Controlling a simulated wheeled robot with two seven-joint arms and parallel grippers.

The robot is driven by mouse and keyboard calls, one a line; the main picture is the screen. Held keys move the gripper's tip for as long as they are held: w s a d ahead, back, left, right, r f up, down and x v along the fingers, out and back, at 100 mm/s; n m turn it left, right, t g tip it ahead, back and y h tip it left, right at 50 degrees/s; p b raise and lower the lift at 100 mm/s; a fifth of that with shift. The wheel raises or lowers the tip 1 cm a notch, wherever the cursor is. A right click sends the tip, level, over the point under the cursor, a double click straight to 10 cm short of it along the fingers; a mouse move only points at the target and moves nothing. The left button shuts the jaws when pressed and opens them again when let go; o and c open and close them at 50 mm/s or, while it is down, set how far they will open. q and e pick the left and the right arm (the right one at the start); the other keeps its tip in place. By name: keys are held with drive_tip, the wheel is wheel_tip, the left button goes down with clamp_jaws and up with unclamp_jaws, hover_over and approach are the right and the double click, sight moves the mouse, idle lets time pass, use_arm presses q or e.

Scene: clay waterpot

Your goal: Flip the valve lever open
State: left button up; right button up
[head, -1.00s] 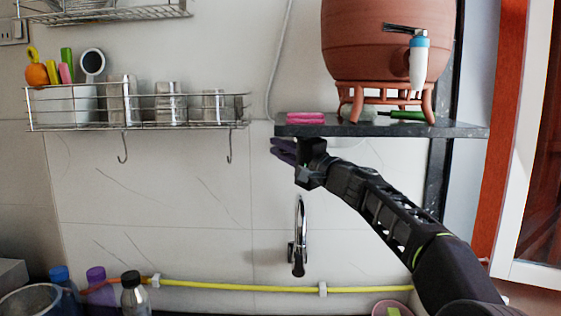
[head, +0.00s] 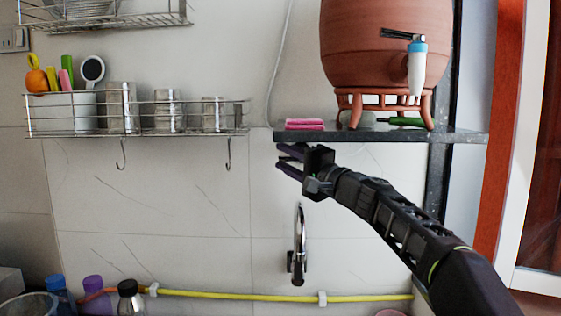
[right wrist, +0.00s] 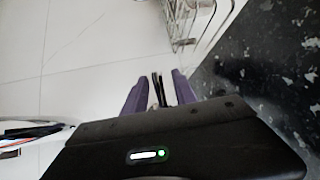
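The clay waterpot (head: 365,45) stands on a clay stand (head: 384,98) on a dark stone shelf. A white-and-blue tap (head: 417,68) is on its front. The valve lever (head: 398,34) is dark and sticks out to the left from the top of the tap. My right gripper (head: 282,160) is just below the shelf's left end, down and left of the tap and well away from the lever. Its purple fingers are apart; in the right wrist view (right wrist: 160,88) no task object is between them. My left gripper is not in view.
The stone shelf (head: 370,134) lies between my right gripper and the tap's height. A pink sponge (head: 305,125) and a green-handled item (head: 405,122) lie on it. A wire rack (head: 190,118) with hooks hangs at left. A faucet (head: 299,250) is below.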

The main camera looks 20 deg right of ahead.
sight(289, 160)
drive_tip(key=b+v, duration=0.1)
drive_tip(key=v, duration=0.3)
drive_tip(key=shift+s+d+f+b, duration=0.1)
drive_tip(key=shift+s+d+b, duration=0.1)
drive_tip(key=shift+b, duration=0.15)
drive_tip(key=shift+s, duration=0.4)
